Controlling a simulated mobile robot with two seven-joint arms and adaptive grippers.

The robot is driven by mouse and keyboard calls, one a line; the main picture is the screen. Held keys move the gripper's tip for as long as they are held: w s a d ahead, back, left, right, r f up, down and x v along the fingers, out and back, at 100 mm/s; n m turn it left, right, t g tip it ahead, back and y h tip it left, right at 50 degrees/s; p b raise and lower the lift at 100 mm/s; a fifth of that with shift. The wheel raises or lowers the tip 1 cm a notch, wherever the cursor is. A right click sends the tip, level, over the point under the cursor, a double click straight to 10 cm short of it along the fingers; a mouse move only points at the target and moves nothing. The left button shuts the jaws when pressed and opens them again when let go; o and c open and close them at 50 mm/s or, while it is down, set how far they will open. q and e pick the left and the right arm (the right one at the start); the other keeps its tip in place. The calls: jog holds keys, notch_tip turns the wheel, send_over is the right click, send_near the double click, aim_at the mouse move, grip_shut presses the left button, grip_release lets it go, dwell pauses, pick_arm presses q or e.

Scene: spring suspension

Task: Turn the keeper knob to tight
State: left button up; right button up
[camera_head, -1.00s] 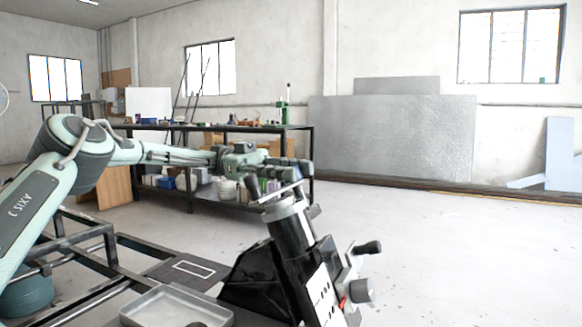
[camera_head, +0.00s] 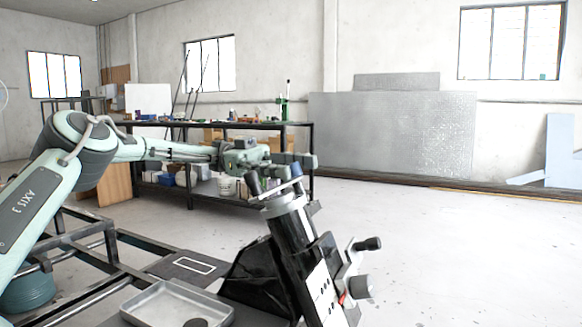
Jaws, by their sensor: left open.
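A black slanted suspension fixture (camera_head: 262,278) stands at the lower middle, with a silver cylinder (camera_head: 284,203) and a thin crossbar at its upper end. A grey round knob (camera_head: 361,287) and a black-handled crank (camera_head: 369,243) stick out on its right side. A small red mark shows beside the grey knob. I cannot tell for certain which part is the keeper knob. My right gripper is not in view.
A metal tray (camera_head: 146,312) with a dark round item lies left of the fixture. A dark frame (camera_head: 85,247) stands farther left. A cluttered workbench (camera_head: 150,124) is behind my left arm. The floor to the right is clear.

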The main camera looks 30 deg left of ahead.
pick_arm(q)
notch_tip(320, 180, up, 10)
dwell(0.5)
